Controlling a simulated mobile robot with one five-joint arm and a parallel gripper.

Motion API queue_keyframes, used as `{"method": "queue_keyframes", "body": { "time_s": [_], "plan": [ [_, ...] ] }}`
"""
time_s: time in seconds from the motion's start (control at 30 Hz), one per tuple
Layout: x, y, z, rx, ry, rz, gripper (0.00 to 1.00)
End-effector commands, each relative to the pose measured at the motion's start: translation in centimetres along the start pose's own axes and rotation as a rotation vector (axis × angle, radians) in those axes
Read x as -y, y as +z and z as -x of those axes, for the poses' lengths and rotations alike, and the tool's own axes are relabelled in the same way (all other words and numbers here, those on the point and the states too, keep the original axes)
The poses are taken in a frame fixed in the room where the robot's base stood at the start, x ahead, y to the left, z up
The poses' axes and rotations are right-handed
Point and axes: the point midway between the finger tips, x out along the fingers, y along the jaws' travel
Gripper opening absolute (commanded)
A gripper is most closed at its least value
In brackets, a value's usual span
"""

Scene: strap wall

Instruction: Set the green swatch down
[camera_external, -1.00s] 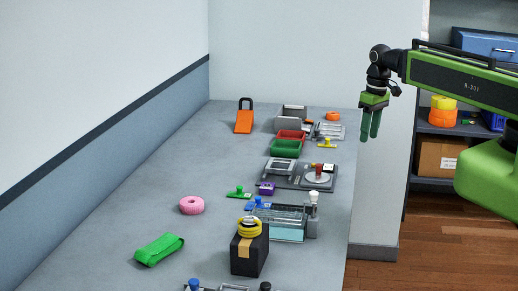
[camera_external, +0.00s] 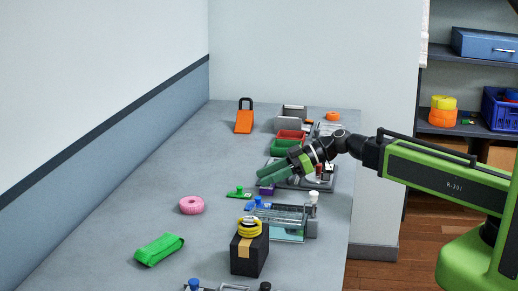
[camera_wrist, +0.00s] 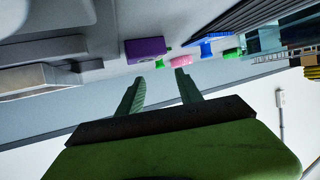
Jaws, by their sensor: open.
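A bright green folded cloth-like piece (camera_external: 160,249), which I take for the green swatch, lies on the grey worktop at the near left in the external view. My gripper (camera_external: 272,178) is open over the middle of the worktop, well behind and to the right of the green piece. In the wrist view my two green fingers (camera_wrist: 160,80) stand apart with nothing between them. A purple block (camera_wrist: 145,50) shows just beyond the fingertips, and it also shows under the gripper in the external view (camera_external: 267,190).
A pink ring (camera_external: 191,205) lies left of the gripper. A black box (camera_external: 249,254) with yellow rings on top and a glass-like tray (camera_external: 284,222) stand at the front. Red and green trays (camera_external: 284,147) sit behind. The worktop's left side is mostly clear.

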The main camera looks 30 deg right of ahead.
Motion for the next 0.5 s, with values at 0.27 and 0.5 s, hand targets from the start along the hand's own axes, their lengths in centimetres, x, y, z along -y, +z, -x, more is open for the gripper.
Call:
{"method": "queue_keyframes", "body": {
  "time_s": [0.27,0.5],
  "plan": [
    [0.0,-0.1,-1.3,0.001,-0.001,0.0,0.43],
    [0.0,0.1,-3.2,0.002,-0.003,0.0,0.43]
  ]
}}
